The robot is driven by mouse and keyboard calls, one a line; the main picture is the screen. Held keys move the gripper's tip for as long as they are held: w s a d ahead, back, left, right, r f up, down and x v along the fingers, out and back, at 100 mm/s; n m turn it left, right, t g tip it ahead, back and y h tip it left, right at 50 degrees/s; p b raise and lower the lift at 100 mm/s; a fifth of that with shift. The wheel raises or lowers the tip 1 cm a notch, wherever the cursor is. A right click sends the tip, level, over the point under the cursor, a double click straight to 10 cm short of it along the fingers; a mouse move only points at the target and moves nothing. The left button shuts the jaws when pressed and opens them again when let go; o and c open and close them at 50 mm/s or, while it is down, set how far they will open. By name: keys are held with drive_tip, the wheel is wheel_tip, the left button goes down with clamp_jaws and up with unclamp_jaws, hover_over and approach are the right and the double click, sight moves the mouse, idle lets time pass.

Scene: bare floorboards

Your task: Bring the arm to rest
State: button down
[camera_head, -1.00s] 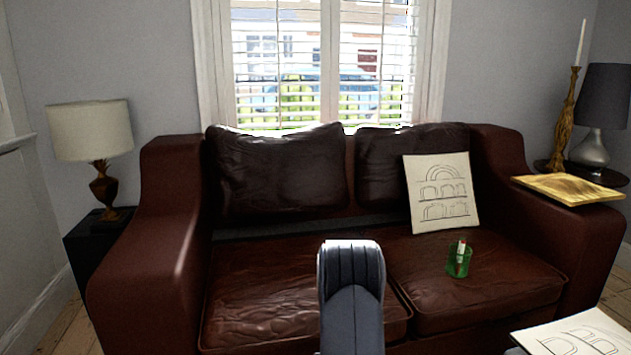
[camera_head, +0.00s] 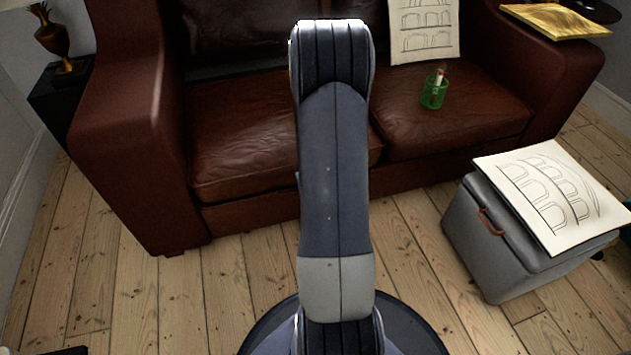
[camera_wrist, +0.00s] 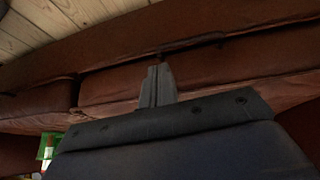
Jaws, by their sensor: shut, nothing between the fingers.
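My arm (camera_head: 335,170) stands upright in the middle of the head view, in front of the brown leather sofa (camera_head: 255,140). My gripper is hidden behind the arm in that view. In the wrist view my gripper (camera_wrist: 157,82) is shut, with its fingers together and nothing between them. The sofa's seat cushions and front (camera_wrist: 200,70) fill much of the wrist view behind the fingers. I cannot tell the gap between fingers and sofa.
A green cup (camera_head: 433,95) with something red and white in it stands on the right seat cushion. A grey storage ottoman (camera_head: 485,245) with a drawing board (camera_head: 556,190) on top stands right. A yellow tray (camera_head: 556,20) lies on the sofa's right armrest.

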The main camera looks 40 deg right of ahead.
drive_tip(key=shift+s+a+r, duration=0.1)
drive_tip(key=shift+a+r, duration=0.05)
drive_tip(key=shift+r, duration=0.2)
drive_tip(key=b+x, duration=0.4)
drive_tip(key=x, duration=0.8)
drive_tip(key=shift+s+a+f, duration=0.15)
drive_tip(key=shift+s+f, duration=0.15)
drive_tip(key=shift+f, duration=0.05)
